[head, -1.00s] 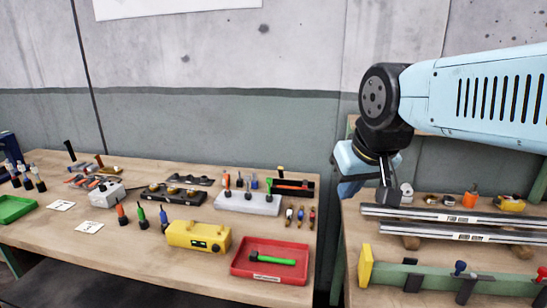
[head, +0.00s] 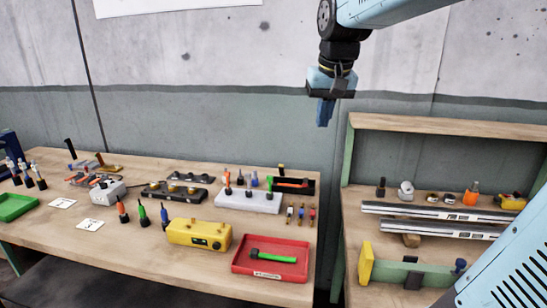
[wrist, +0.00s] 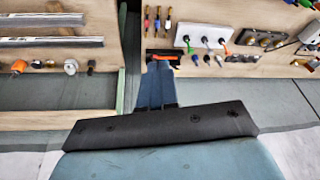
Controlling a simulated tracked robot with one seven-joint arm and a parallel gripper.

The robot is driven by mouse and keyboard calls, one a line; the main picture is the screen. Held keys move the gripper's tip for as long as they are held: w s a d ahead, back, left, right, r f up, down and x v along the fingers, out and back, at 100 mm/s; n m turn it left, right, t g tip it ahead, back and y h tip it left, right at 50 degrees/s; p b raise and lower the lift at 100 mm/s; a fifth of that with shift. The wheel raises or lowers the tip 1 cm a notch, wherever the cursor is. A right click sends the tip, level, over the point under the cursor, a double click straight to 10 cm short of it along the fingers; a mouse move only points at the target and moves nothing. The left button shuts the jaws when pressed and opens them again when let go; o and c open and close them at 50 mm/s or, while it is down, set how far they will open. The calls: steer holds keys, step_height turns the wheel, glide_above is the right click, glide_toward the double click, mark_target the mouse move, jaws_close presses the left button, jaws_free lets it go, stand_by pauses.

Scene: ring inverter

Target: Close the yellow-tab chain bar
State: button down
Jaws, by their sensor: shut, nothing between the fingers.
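No part is plainly marked as the chain bar. A yellow upright plate (head: 366,264) stands at the left end of a green bar (head: 395,275) on the right bench's front edge; my arm hides the bar's right end. My gripper (head: 325,113) hangs fingers down in the air, above the gap between the benches, apart from everything. It is shut and empty; its fingers also show in the wrist view (wrist: 157,90).
Two silver rails (head: 430,218) lie on the right bench (head: 358,205), with small parts behind them. The left bench (head: 130,255) holds a red tray (head: 240,268) with a green-handled hammer, a yellow box (head: 190,233) and several tools. The air around my gripper is clear.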

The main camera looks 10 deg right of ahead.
steer(key=w+r+g, duration=0.1)
steer(key=w+r, duration=0.1)
steer(key=w, duration=1.1)
steer(key=m+g, duration=0.3)
steer(key=g, duration=0.1)
glide_above(282, 171)
steer(key=w, duration=0.2)
steer(key=shift+y, duration=0.3)
steer(key=f, duration=2.7)
steer(key=shift+w+d+f, duration=0.15)
steer(key=shift+w+d, duration=0.05)
steer(key=shift+d, duration=0.1)
steer(key=shift+s+a+f, duration=0.25)
steer(key=shift+s+f, duration=0.25)
steer(key=shift+s, duration=0.05)
